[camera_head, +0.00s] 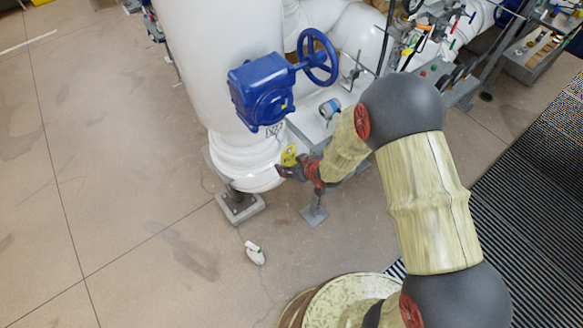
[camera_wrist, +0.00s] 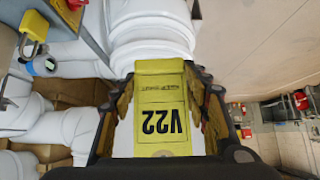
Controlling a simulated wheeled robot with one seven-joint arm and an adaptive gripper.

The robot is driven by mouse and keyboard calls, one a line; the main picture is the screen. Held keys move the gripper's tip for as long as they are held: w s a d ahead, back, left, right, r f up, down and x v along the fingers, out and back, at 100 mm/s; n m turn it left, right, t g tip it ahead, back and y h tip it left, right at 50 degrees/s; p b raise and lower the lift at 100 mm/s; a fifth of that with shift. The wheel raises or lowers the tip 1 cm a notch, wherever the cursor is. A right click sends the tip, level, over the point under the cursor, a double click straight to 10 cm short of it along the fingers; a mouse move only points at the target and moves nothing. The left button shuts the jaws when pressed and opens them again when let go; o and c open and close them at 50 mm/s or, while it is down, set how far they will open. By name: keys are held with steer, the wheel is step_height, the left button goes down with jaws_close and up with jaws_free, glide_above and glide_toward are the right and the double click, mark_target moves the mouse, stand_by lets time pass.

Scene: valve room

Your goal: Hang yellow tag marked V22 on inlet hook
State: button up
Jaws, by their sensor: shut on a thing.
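The yellow tag (camera_wrist: 160,112) is marked V22, which reads upside down in the wrist view. It sits between the fingers of my gripper (camera_wrist: 160,85), which is shut on it. In the head view the yellow tag (camera_head: 288,155) shows at the tip of my gripper (camera_head: 287,170), in front of the lower white pipe (camera_head: 245,165). In the wrist view a white flanged pipe (camera_wrist: 150,30) lies just beyond the tag. I cannot make out the inlet hook in either view; the pipe, tag and fingers may hide it.
A blue valve gearbox (camera_head: 262,90) with a blue handwheel (camera_head: 318,57) is above my gripper. A blue-ringed gauge (camera_head: 329,109) is close to its right. A yellow padlock (camera_wrist: 34,25) hangs at upper left in the wrist view. The floor (camera_head: 110,180) at left is mostly clear.

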steer(key=shift+w+a, duration=0.3)
steer(key=shift+w, duration=0.1)
steer(key=shift+w+a+f+b, duration=0.3)
steer(key=shift+w+f+b, duration=0.05)
steer(key=shift+w+f, duration=0.15)
steer(key=o, duration=0.9)
steer(key=v, duration=1.2)
